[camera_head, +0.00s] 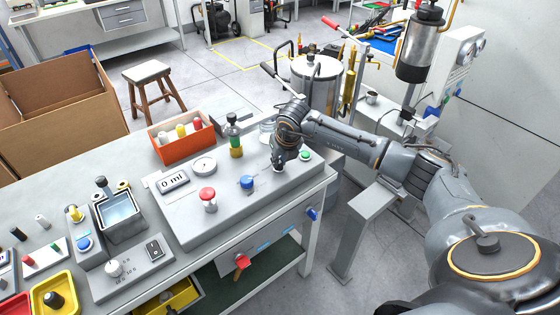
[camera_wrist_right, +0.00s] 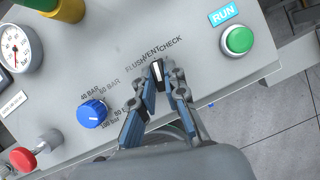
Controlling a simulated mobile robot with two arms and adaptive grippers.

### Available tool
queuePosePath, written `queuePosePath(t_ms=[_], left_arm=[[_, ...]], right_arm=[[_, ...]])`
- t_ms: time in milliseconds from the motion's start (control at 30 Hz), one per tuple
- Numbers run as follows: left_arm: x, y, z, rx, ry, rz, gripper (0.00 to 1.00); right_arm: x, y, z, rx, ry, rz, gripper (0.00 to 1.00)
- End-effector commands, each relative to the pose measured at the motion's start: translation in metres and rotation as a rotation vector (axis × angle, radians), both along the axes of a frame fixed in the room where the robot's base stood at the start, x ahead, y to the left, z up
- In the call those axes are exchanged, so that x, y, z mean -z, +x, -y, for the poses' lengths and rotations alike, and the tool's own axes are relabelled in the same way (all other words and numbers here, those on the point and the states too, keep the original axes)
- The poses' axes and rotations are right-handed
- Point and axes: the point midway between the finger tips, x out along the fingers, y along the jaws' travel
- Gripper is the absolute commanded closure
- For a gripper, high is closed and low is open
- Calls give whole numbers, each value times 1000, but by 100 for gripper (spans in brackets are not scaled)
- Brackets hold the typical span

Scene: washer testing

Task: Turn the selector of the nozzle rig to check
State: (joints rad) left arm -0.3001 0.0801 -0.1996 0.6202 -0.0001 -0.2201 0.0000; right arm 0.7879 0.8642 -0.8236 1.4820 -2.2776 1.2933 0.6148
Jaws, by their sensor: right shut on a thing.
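The nozzle rig (camera_head: 228,212) is a grey box on the bench. In the right wrist view its selector (camera_wrist_right: 158,70) is a small dark knob with a white mark, below the printed words FLUSH, VENT and CHECK. The white mark points up, roughly between VENT and CHECK; the exact setting is hard to tell. My right gripper (camera_head: 278,168) reaches down onto the rig's right part and is shut on the selector, its fingertips on either side of the knob. In the head view the gripper hides most of the selector. My left gripper is not in view.
A green RUN button (camera_wrist_right: 238,40) sits to the right of the selector, and a blue pressure knob (camera_wrist_right: 92,113) to the left. A red knob (camera_head: 208,196), a gauge (camera_head: 204,166) and a 0 ml display (camera_head: 173,181) are also on the rig. An orange bin (camera_head: 176,150) stands behind.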

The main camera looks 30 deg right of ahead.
Motion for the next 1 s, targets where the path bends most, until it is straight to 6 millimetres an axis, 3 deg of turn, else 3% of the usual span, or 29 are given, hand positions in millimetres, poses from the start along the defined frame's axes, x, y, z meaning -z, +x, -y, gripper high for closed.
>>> queuePosePath(t_ms=[500,1000], left_arm=[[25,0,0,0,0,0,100],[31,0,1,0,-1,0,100]], right_arm=[[-1,3,-2,417,2,6,100],[-2,3,-2,553,2,5,100]])
